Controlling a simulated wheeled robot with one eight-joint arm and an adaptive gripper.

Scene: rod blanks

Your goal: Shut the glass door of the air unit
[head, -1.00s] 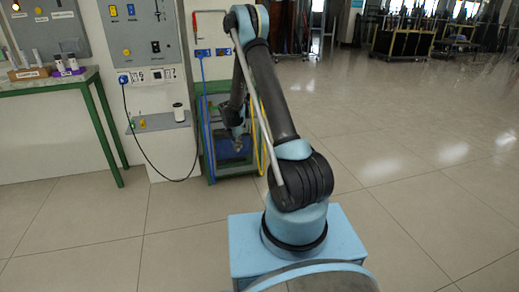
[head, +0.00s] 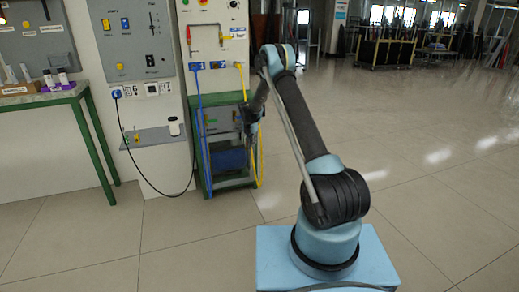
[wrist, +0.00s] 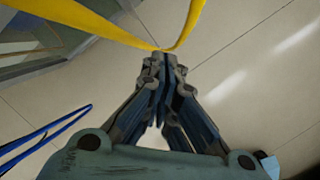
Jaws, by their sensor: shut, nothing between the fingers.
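The air unit appears to be the green-framed cabinet (head: 207,187) against the wall, with a blue cylinder-like part (head: 230,160) low inside. I cannot clearly make out its glass door in the head view. In the wrist view, a grey-edged, pane-like panel (wrist: 40,38) fills the upper left; I cannot tell whether it is the door. My gripper (head: 252,146) hangs at the cabinet's right side, pointing down. In the wrist view my gripper (wrist: 163,60) is shut and empty, its fingertips together, apart from the panel.
A yellow hose (wrist: 95,20) loops across the wrist view at the fingertips; contact is unclear. Blue hoses (head: 203,130) hang down the cabinet's left side. A green-legged table (head: 96,145) stands at the left. The floor (head: 420,190) at right is clear.

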